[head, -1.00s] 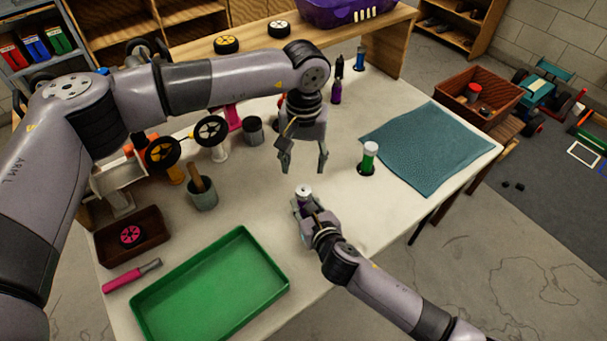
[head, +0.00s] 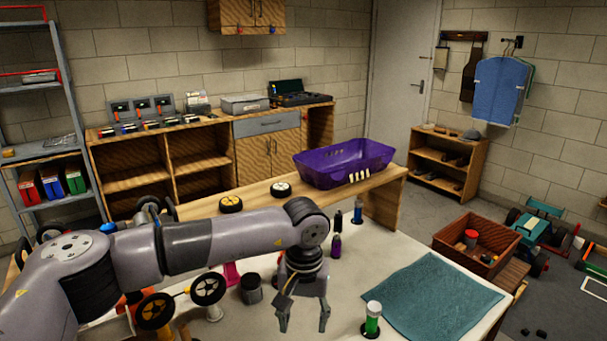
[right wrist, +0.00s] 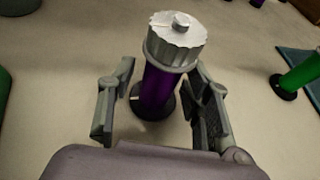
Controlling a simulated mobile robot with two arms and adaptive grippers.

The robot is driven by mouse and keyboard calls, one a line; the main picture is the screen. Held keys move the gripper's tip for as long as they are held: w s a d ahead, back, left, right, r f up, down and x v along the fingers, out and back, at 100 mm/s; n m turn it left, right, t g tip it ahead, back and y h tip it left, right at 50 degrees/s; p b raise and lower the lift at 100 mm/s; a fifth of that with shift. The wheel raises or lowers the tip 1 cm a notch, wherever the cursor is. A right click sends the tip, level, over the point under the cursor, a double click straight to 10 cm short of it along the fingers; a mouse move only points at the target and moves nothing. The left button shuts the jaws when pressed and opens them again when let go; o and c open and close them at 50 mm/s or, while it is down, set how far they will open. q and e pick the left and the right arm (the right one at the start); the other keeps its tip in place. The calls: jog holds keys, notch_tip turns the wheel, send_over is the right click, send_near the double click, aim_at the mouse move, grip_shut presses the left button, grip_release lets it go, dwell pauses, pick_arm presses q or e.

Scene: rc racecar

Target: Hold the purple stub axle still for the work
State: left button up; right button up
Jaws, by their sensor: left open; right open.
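The purple stub axle (right wrist: 158,88) stands upright on a round black base in the right wrist view, with a ridged grey metal cap (right wrist: 177,42) on its top. My right gripper (right wrist: 162,88) is open, with one finger on each side of the purple post. A gap shows at the left finger; whether the right finger touches is unclear. The right gripper and this axle are outside the head view. My left gripper (head: 304,322) is open and empty above the white table in the head view, pointing down.
A green post with a white top (head: 372,319) stands right of my left gripper, beside a teal mat (head: 440,295). A purple bin (head: 343,163) sits on the raised shelf behind.

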jog(key=shift+s, duration=0.15)
jog(key=v, duration=1.1)
jog(key=shift+s+d+r, duration=0.15)
jog(key=shift+s+r, duration=0.05)
jog(key=shift+s, duration=0.1)
